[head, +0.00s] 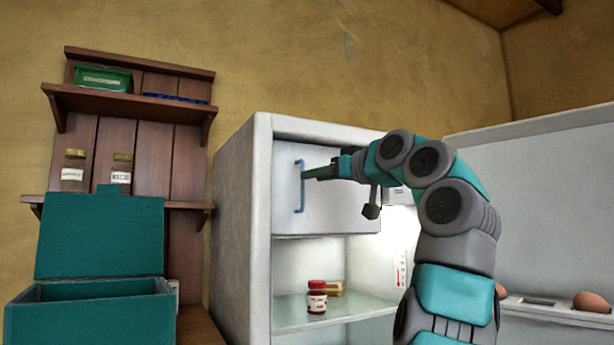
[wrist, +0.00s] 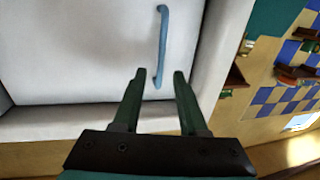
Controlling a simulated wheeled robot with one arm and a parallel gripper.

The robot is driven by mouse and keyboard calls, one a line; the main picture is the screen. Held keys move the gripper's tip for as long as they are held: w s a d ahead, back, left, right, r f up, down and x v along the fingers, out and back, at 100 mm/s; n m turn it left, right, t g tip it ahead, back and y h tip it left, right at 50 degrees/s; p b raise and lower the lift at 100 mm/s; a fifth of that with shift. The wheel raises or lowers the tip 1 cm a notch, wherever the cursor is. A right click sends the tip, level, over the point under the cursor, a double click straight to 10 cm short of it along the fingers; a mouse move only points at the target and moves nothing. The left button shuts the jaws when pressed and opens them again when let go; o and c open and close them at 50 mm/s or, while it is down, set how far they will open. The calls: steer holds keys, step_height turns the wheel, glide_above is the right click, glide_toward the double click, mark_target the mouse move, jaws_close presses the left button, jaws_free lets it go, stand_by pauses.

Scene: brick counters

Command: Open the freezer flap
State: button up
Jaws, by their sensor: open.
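The freezer flap (head: 338,215) is a white panel at the top of the open fridge, and it looks closed. Its blue bar handle (head: 299,186) runs vertically near the flap's left edge. My gripper (head: 306,174) reaches in from the right, with its fingertips close to the handle in the head view. In the wrist view the open fingers of my gripper (wrist: 160,76) point at one end of the blue handle (wrist: 162,45). That end lies about between the fingertips, and I cannot tell whether they touch it. The freezer's inside is hidden behind the flap.
The fridge door (head: 560,200) stands open at the right, with eggs (head: 587,301) in its rack. A red-lidded jar (head: 317,296) stands on the glass shelf below the flap. A teal box (head: 92,310) with a raised lid and a wooden wall rack (head: 140,105) are at the left.

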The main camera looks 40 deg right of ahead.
steer(key=w, duration=0.4)
steer(key=shift+p, duration=0.3)
steer(key=shift+c, duration=0.4)
jaws_close()
stand_by(0.7)
